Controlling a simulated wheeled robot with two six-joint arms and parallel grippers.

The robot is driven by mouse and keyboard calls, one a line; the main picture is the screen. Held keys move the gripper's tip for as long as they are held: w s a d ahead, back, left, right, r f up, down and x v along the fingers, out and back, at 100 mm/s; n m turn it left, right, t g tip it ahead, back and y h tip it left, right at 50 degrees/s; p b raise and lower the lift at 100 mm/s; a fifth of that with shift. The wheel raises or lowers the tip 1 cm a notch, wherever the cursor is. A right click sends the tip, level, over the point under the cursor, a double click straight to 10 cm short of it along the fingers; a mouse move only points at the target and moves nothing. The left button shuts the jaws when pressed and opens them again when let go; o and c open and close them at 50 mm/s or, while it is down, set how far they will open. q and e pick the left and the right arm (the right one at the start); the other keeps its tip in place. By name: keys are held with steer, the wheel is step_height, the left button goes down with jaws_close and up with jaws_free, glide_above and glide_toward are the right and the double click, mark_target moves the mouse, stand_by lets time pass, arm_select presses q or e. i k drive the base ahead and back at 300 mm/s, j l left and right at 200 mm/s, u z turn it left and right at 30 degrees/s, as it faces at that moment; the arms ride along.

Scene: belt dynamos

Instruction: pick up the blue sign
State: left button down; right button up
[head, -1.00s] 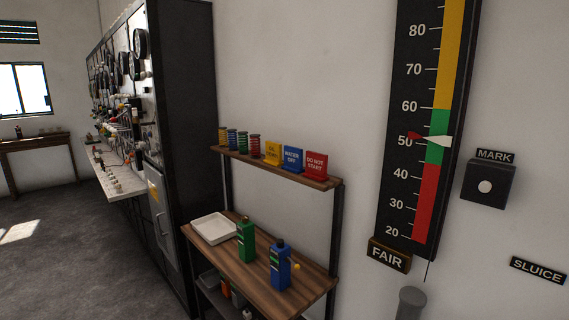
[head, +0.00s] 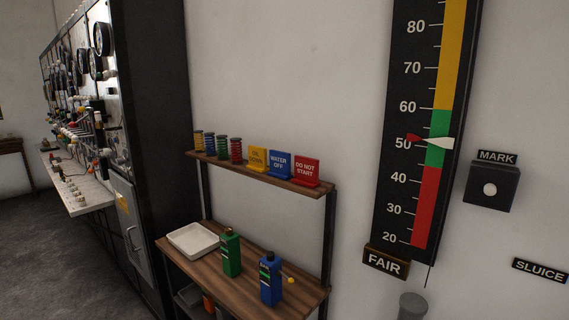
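The blue sign (head: 279,164) reads "WATER OFF" and stands upright on the narrow wooden upper shelf (head: 262,178). It is between a yellow sign (head: 257,158) on its left and a red "DO NOT START" sign (head: 306,171) on its right. Neither of my grippers shows in the head view.
Several coloured spools (head: 222,148) stand at the shelf's left end. Below, a wooden bench top (head: 203,269) holds a white tray (head: 193,240), a green bottle (head: 231,254) and a blue bottle (head: 270,280). A dark cabinet (head: 153,140) stands left; a large gauge (head: 425,130) hangs right.

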mark_target(280, 162)
steer(key=i+j+z, duration=0.15)
steer(key=j, duration=0.2)
steer(key=i+j+z, duration=0.35)
steer(key=j, duration=0.4)
steer(key=i+j+z, duration=0.15)
steer(key=j, duration=0.25)
steer(key=i+j+z, duration=0.15)
steer(key=j, duration=0.3)
steer(key=i+j+z, duration=0.15)
steer(key=j, duration=0.3)
